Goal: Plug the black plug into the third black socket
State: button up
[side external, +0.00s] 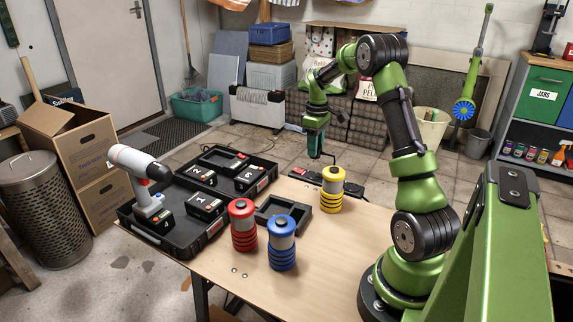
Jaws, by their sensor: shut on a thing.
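My gripper (315,157) hangs pointing down just above the table's far edge. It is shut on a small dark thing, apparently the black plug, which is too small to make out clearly. A thin black cable (335,155) runs out to the right from beside the fingertips. A black power strip with red parts (354,190) lies on the table below and to the right of my gripper. The yellow cylinder partly hides it. Its individual sockets cannot be told apart, and the gripper tip appears above the strip, apart from it.
Yellow (332,190), red (243,226) and blue (281,243) ribbed cylinders stand on the wooden table (318,265). A black tray (283,211) lies between them. An open black case (181,238) with numbered batteries and a white drill (140,165) is at the left. The front table is clear.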

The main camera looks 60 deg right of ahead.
jog(key=shift+f, duration=2.9)
jog(key=shift+f, duration=0.6)
jog(key=o, duration=1.1)
jog(key=shift+c, duration=0.2)
notch_tip(320, 180, up, 17)
